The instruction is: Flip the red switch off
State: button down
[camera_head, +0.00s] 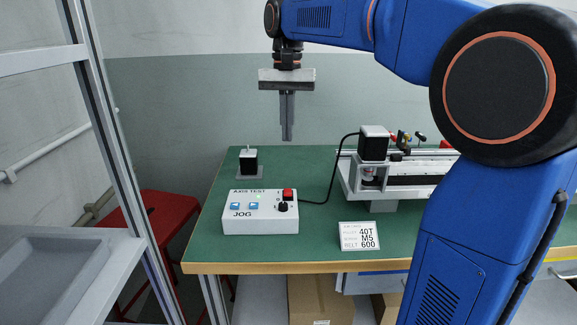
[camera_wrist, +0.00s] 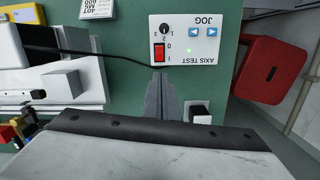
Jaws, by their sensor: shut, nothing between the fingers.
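The red switch (camera_head: 288,194) is a small red rocker at the right of the white AXIS TEST / JOG control box (camera_head: 260,223). In the wrist view the red switch (camera_wrist: 159,52) shows 0 and I marks beside it; which side is pressed I cannot tell. A small green light (camera_wrist: 189,50) glows on the box. My gripper (camera_head: 288,138) is shut and empty, pointing down, well above the box in the head view. In the wrist view the fingertips of my gripper (camera_wrist: 160,72) appear just below the switch, not touching it.
A black knob (camera_head: 282,206) sits close to the switch, and two blue arrow buttons (camera_head: 243,206) are to its left. A black cable (camera_head: 328,190) runs from the box to a motorised rail (camera_head: 410,172). A black block (camera_head: 248,161) stands behind the box. A label card (camera_head: 360,236) is at right.

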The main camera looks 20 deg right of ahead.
aim_at(289, 193)
jog(key=m, duration=0.5)
jog(key=w+m+g, duration=0.1)
jog(key=m, duration=0.4)
jog(key=m+g, duration=0.1)
jog(key=m, duration=0.5)
jog(key=shift+w+d+f+y, duration=0.1)
jog(key=shift+w+d+y, duration=0.1)
jog(key=shift+d+y, duration=0.2)
jog(key=x, duration=1.4)
jog(key=shift+s, duration=0.25)
